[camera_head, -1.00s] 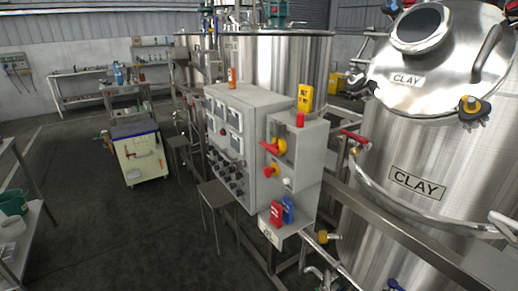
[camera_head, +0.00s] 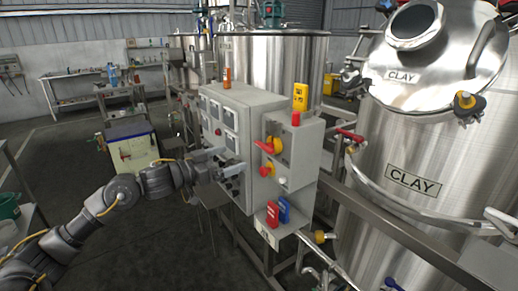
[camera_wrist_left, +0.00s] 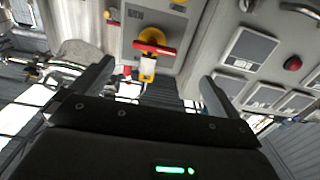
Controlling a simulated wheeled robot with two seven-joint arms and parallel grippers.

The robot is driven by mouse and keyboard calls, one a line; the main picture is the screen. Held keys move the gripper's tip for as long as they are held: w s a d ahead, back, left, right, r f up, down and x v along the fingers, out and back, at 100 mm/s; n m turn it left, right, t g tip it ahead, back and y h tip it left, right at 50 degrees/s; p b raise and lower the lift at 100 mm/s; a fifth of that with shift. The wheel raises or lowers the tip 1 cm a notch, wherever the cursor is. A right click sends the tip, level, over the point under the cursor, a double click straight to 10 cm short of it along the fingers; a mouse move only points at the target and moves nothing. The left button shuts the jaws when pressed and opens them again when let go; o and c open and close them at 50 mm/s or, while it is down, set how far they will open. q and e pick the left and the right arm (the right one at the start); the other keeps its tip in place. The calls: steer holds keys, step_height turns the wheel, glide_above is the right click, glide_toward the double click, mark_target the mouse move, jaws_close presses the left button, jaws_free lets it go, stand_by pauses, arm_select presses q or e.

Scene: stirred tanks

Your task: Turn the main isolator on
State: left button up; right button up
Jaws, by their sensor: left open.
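The main isolator is a red handle on a yellow disc (camera_head: 268,146), on the front of a grey box (camera_head: 297,160). Its handle lies roughly sideways in the head view. In the left wrist view the red handle (camera_wrist_left: 153,48) crosses the yellow disc, ahead of and between my fingers. My left gripper (camera_head: 232,161) is open and empty, in front of the larger control cabinet, left of the isolator and apart from it. Its two spread fingers also show in the left wrist view (camera_wrist_left: 158,76). My right gripper is out of view.
A red knob (camera_head: 265,171) and a white button (camera_head: 282,181) sit below the isolator. Red (camera_head: 272,213) and blue (camera_head: 284,209) items are lower down. The cabinet (camera_head: 243,118) carries meters and knobs. A steel clay tank (camera_head: 412,215) stands right. A stool (camera_head: 212,195) stands below.

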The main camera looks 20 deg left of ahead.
mark_target(261, 146)
arm_select(q)
steer(key=p+x, duration=0.1)
steer(key=x, duration=0.2)
steer(key=p+x, duration=0.1)
steer(key=x, duration=0.3)
steer(key=r+x, duration=0.1)
steer(key=x, duration=0.2)
steer(key=shift+d+p, duration=0.4)
steer(key=shift+d, duration=0.1)
steer(key=shift+c, duration=0.4)
steer(key=c, duration=0.9)
